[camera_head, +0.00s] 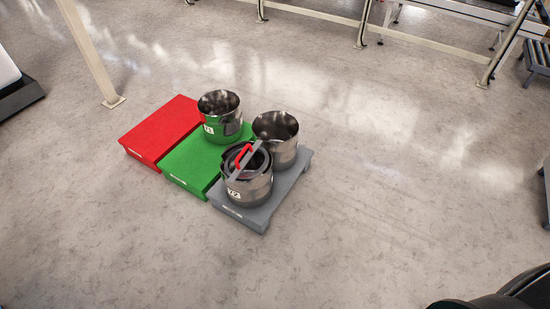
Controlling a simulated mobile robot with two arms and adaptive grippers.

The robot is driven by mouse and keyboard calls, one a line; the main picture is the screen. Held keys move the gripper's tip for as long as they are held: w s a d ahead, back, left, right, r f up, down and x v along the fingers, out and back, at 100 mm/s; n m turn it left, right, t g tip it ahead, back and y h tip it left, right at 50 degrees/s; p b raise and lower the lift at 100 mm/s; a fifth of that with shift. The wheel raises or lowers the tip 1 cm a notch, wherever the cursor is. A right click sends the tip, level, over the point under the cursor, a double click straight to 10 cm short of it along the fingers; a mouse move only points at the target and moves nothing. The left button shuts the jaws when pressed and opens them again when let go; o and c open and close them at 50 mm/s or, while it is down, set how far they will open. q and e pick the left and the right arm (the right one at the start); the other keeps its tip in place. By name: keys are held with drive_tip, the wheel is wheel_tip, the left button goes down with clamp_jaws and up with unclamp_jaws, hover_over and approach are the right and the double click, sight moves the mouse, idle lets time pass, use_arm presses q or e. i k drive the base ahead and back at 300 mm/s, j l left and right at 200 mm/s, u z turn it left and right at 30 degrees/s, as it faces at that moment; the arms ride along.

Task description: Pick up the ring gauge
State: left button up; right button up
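What looks like the ring gauge, a grey metal piece with a red handle (242,156), rests at the top of the front steel cylinder (252,188). Part of it seems to sit inside the rim; whether it is a full ring is too small to tell. The front cylinder bears a white label and stands upright on the grey platform (289,190). A second, open steel cylinder (280,150) stands close behind it on the same platform. Neither of my grippers is in view.
A green platform (180,163) holds another labelled steel cylinder (220,131). The red platform (165,125) is bare. A pale post (90,55) stands behind left, and a conveyor frame (420,20) runs along the back. The floor around the platforms is clear.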

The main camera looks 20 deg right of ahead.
sight(245, 158)
drive_tip(key=i+j+z, duration=0.7)
drive_tip(key=j+z, duration=0.2)
drive_tip(key=j, duration=0.2)
